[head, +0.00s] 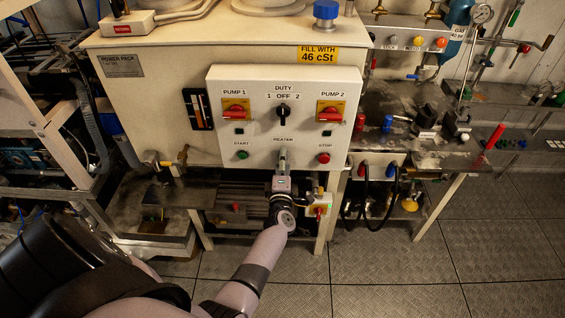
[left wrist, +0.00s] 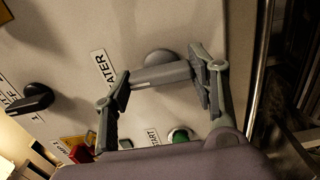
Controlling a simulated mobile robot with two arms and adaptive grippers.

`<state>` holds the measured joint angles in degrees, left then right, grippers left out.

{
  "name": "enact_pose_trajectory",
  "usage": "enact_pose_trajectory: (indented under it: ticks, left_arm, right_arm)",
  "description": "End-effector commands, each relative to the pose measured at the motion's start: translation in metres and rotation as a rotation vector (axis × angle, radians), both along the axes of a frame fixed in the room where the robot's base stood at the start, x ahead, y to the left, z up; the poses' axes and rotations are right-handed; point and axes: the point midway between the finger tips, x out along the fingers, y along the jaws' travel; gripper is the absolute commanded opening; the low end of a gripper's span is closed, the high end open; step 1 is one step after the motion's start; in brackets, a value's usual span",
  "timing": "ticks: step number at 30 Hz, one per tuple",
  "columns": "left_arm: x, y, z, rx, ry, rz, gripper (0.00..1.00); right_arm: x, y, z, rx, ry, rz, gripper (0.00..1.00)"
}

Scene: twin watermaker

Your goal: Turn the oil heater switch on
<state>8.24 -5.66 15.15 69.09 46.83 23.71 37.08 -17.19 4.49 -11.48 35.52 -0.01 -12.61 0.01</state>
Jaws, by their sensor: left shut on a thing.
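The heater switch (left wrist: 160,76) is a grey bar-shaped handle with a rounded grey base, beside the partly covered HEATER label (left wrist: 104,68) in the left wrist view. My left gripper (left wrist: 164,82) is shut on this handle, with one finger at each end of it. In the head view my left gripper (head: 283,160) is against the lower middle of the white control panel (head: 342,85), just below the HEATER label (head: 283,139). There it hides the switch. I cannot tell which position the switch is in. My right gripper is not in view.
The black DUTY knob (head: 283,111) sits above the heater label. Red-and-yellow pump switches (head: 236,110) flank it. The green START button (head: 242,155) and red STOP button (head: 323,158) are on either side of my gripper. A workbench (head: 430,148) stands at right; floor (head: 400,270) before it is clear.

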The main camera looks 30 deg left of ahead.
Motion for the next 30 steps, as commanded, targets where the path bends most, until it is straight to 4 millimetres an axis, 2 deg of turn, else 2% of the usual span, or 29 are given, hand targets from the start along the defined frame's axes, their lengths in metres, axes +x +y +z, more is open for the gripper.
enact_pose_trajectory:
  ticks: [9, 10, 18, 30]
  left_arm:
    - [-0.0004, -0.0006, -0.0015, 0.006, 0.006, -0.002, 0.25]
    - [-0.0004, -0.0006, -0.0015, 0.006, 0.006, -0.002, 0.55]
    - [-0.0003, -0.0001, -0.0008, 0.004, 0.003, -0.001, 0.73]
    - [-0.0002, 0.0005, -0.0009, -0.031, -0.019, 0.000, 0.73]
  right_arm:
    - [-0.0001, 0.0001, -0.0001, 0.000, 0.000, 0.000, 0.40]
    - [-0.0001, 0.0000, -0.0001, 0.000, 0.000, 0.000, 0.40]
    - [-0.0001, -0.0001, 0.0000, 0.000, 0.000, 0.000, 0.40]
    - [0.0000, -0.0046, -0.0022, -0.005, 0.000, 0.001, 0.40]
